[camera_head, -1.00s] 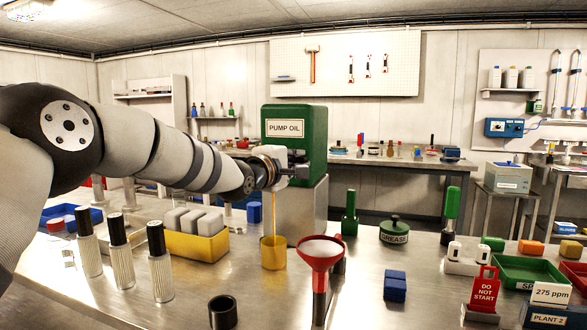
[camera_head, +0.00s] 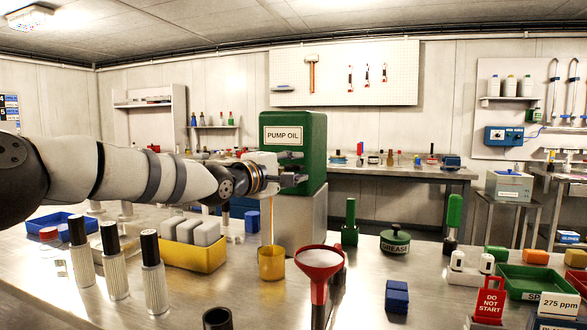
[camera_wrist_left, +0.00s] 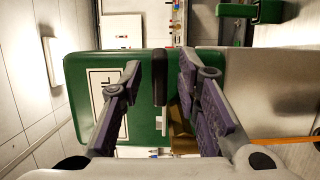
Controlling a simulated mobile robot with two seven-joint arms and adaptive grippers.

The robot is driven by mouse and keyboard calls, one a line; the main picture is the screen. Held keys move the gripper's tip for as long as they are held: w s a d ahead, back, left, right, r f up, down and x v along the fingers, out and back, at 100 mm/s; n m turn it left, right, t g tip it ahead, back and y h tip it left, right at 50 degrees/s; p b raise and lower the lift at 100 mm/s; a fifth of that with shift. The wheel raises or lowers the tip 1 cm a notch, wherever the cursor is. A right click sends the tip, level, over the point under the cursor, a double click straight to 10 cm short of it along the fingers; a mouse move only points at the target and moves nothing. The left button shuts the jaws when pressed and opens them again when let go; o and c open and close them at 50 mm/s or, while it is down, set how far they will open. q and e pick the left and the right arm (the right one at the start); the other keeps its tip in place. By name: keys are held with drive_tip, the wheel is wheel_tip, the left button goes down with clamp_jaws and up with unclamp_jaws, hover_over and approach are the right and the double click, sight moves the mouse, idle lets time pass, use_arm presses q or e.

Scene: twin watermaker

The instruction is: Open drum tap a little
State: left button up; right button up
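The green drum (camera_head: 310,138) labelled PUMP OIL stands on a metal stand. My left gripper (camera_head: 296,169) is at its front side, over part of the tap area. In the left wrist view the fingers (camera_wrist_left: 170,72) are spread apart, with a black tap lever (camera_wrist_left: 160,78) in the gap between them and a brass tap body (camera_wrist_left: 182,135) by the right finger. I cannot tell whether a finger touches the lever. A thin amber stream (camera_head: 272,225) falls into a yellow cup (camera_head: 271,265); it also shows in the left wrist view (camera_wrist_left: 288,140). My right gripper is out of view.
A red funnel (camera_head: 320,257) stands right of the cup. A yellow bin (camera_head: 193,258) with grey blocks and several black-capped cylinders (camera_head: 153,285) stand to the left. A green grease pot (camera_head: 395,240) and a blue block (camera_head: 397,297) are to the right.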

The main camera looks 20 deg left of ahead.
use_arm(q)
drive_tip(key=shift+s, duration=0.1)
drive_tip(key=v, duration=1.2)
